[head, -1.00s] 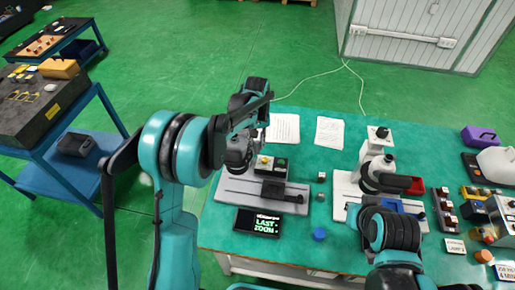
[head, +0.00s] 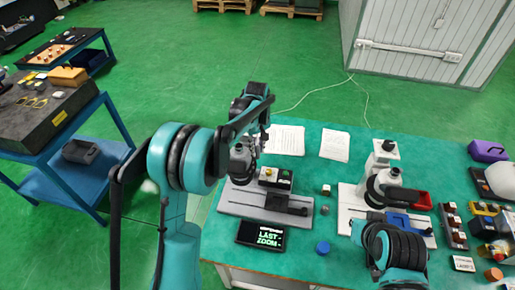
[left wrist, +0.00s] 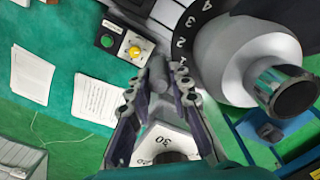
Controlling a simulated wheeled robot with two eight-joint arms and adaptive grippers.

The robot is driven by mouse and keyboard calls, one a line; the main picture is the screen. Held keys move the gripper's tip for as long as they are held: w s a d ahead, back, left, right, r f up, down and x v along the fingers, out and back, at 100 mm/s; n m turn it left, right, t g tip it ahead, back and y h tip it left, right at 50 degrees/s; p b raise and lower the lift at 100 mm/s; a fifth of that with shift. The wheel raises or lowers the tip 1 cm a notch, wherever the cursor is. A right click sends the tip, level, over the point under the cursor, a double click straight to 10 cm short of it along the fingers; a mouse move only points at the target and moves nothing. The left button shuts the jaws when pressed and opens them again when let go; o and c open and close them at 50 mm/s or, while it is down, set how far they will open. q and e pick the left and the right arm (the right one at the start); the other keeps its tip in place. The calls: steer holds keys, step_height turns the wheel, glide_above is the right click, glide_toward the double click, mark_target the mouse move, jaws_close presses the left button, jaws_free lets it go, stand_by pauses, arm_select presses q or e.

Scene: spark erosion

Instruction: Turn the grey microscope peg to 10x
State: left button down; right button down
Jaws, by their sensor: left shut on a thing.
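My left gripper (head: 257,143) is at the left microscope (head: 240,163) on the green bench. In the left wrist view its two fingers (left wrist: 159,82) are closed on the grey peg (left wrist: 158,78), which shows between them. A white numbered dial face (left wrist: 168,143) shows between the fingers, lower in the picture; its figures are partly hidden, and I cannot tell which setting the peg marks. A dark ring with white numbers (left wrist: 181,38) and the silver and black eyepiece (left wrist: 285,88) are to the right. My right gripper's fingers are not visible; only my arm shows.
A black screen reading "LAST ZOOM" (head: 262,235) lies in front of the left microscope. A box with a green and a yellow button (head: 275,178) stands close by. A second microscope (head: 380,180) is to the right. Paper sheets (head: 286,139) lie behind. A blue knob (head: 322,248) is near the front edge.

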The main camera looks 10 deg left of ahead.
mark_target(257, 146)
arm_select(q)
steer(key=c, duration=1.6)
jaws_free()
steer(key=shift+c, duration=0.2)
steer(key=shift+r, duration=0.1)
step_height(257, 146, up, 12)
steer(key=shift+w, duration=0.1)
